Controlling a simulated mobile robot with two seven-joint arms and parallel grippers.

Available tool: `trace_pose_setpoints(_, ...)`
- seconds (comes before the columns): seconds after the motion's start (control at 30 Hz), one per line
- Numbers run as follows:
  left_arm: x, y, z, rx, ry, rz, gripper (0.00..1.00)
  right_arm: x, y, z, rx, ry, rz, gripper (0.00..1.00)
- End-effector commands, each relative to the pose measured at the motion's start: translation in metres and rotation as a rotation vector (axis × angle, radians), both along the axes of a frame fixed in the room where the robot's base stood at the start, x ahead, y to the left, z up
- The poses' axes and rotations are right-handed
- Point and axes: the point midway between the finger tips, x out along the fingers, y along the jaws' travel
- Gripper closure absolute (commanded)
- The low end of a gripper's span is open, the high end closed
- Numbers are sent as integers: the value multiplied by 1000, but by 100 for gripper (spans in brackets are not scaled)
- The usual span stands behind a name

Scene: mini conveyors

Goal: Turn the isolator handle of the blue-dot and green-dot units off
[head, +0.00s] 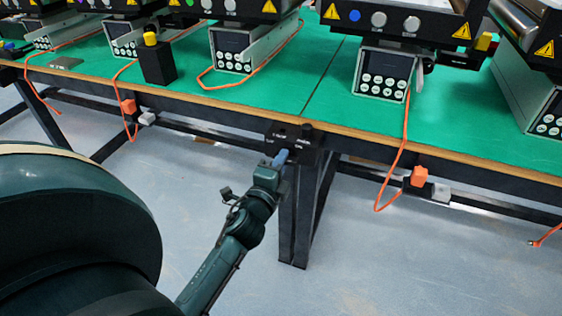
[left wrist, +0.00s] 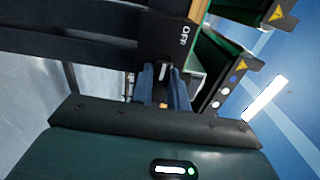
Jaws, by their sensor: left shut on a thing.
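The blue-dot unit (head: 405,22) stands on the green table at the upper right of the head view. The green-dot unit (head: 236,10) is left of it, cut by the top edge. A dark switch box (head: 306,147) is fixed at the table's front edge. In the left wrist view this box (left wrist: 172,38) carries the word OFF. My left gripper (head: 280,157) is at the box's front, its blue-grey fingers (left wrist: 157,82) shut on what appears to be a handle, mostly hidden between them. The handle's exact angle cannot be told. My right gripper is not in view.
A black box with a yellow button (head: 157,60) stands on the green tabletop (head: 290,75). Orange plugs hang below the edge at left (head: 128,107) and right (head: 419,176), with orange cables. A table leg (head: 300,215) stands under the switch box. The floor in front is clear.

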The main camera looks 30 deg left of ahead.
Motion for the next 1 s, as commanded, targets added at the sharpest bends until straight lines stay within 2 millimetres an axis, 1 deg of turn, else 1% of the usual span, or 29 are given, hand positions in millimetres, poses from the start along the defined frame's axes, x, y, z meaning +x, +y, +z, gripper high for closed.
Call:
trace_pose_setpoints(0.2,0,1,0,-33,-9,1,100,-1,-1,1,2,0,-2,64)
trace_pose_setpoints(0.6,0,1,0,-39,-9,1,100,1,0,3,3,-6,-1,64)
trace_pose_setpoints(0.63,0,1,0,-39,-9,1,81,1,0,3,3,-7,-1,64)
trace_pose_setpoints(0.87,0,0,0,-37,-9,1,62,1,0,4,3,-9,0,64)
trace_pose_setpoints(1.0,0,0,0,-36,-9,0,62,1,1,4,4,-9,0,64)
